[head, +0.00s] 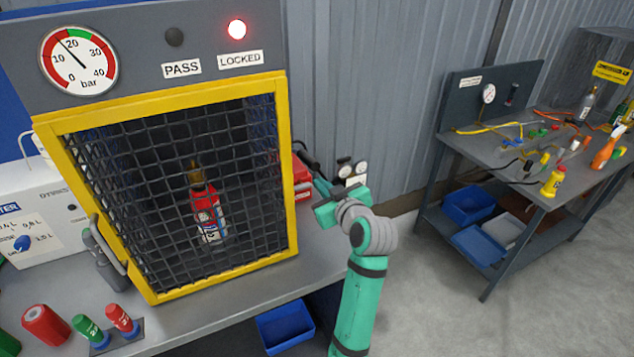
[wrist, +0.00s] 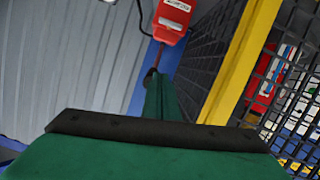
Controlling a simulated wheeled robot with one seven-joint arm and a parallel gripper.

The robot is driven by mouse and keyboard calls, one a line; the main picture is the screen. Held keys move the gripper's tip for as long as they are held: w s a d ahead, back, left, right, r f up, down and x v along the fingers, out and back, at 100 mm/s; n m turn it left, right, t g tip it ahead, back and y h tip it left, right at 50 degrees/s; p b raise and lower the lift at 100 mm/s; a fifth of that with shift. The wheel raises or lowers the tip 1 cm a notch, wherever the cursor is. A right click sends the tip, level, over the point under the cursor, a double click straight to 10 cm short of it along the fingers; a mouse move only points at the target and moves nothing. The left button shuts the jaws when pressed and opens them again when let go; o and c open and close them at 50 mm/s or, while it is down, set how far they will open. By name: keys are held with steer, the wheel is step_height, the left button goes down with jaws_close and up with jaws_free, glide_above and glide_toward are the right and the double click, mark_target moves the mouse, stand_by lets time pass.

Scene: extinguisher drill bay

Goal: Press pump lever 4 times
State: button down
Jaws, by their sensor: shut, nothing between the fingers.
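A red pump body (head: 301,180) stands just right of the yellow-framed cage, partly hidden behind it. A dark bar (head: 314,164), which looks like its lever, runs from there towards my gripper; I cannot tell whether they touch. In the wrist view a red box with a white label (wrist: 173,16) shows at the top, beyond my green finger. My gripper (head: 322,205) is shut and empty at the cage's right side. The pressure gauge (head: 79,60) has its needle near 20 bar, just short of the green band. The LOCKED lamp (head: 237,29) glows red; the PASS lamp (head: 174,37) is dark.
A red bottle (head: 208,213) stands inside the mesh cage (head: 166,297). Red and green cylinders (head: 86,329) are at the workbench's front left. A blue bin (head: 285,326) sits below. A second bench (head: 480,150) with hoses and bottles stands right; floor between is clear.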

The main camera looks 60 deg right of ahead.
steer(key=shift+f+v, duration=0.2)
steer(key=shift+v, duration=2.45)
